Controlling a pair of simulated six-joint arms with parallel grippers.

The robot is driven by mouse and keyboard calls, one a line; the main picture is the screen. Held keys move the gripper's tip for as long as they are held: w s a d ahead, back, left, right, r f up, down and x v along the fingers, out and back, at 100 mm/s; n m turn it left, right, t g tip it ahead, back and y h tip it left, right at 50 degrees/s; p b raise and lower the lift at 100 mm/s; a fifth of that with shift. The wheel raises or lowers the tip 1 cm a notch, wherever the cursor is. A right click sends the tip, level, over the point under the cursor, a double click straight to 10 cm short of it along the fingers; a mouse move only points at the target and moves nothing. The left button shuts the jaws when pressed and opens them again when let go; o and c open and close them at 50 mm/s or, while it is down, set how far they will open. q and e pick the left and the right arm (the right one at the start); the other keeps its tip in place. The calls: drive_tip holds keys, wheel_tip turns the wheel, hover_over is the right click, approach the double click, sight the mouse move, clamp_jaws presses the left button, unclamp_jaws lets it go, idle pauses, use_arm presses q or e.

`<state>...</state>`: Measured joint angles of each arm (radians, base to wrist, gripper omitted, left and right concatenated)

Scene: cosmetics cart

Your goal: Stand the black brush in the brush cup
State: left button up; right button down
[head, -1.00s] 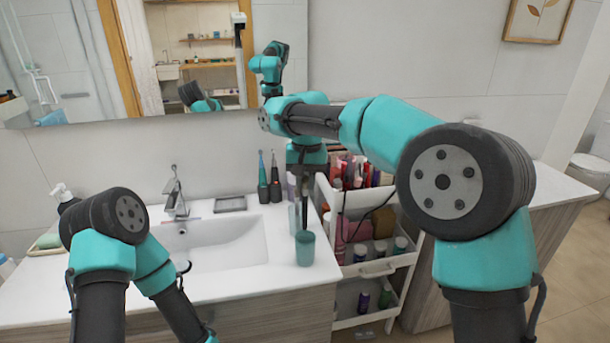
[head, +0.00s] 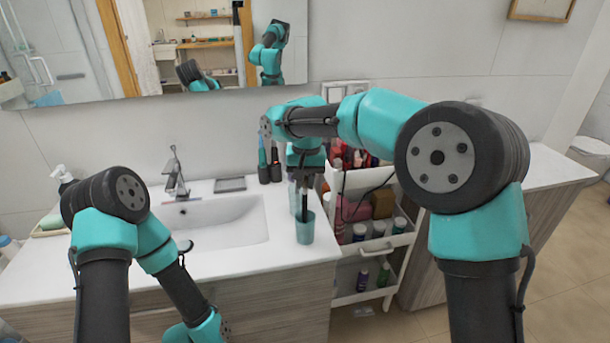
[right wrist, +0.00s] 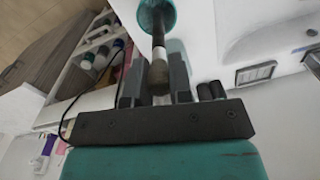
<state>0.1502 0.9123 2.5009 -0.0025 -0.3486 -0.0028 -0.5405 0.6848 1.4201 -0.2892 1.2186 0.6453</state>
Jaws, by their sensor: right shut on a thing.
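My right gripper (head: 306,178) is shut on the black brush (head: 305,203) and holds it roughly upright over the counter. The teal brush cup (head: 304,232) stands on the counter right of the sink, and the brush's lower end reaches its mouth. In the right wrist view, the brush (right wrist: 158,52) shows brown bristles and a pale band between the fingers, its dark handle pointing at the cup (right wrist: 171,17). The handle overlaps the cup's opening; how deep it goes cannot be told. My left arm shows at lower left, but its gripper is out of view.
The sink (head: 225,225) lies left of the cup. Dark upright bottles (head: 276,165) stand behind the cup, near a small grey tray (head: 230,184). A white cart (head: 375,245) with bottles and cosmetics stands close on the right. The counter's front edge is near the cup.

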drive_tip(key=shift+f, duration=1.05)
drive_tip(key=c, duration=0.9)
unclamp_jaws()
drive_tip(key=shift+c, duration=0.2)
drive_tip(key=shift+r, duration=0.1)
wheel_tip(320, 180, up, 17)
drive_tip(key=shift+d+r, duration=0.15)
drive_tip(key=shift+d, duration=0.1)
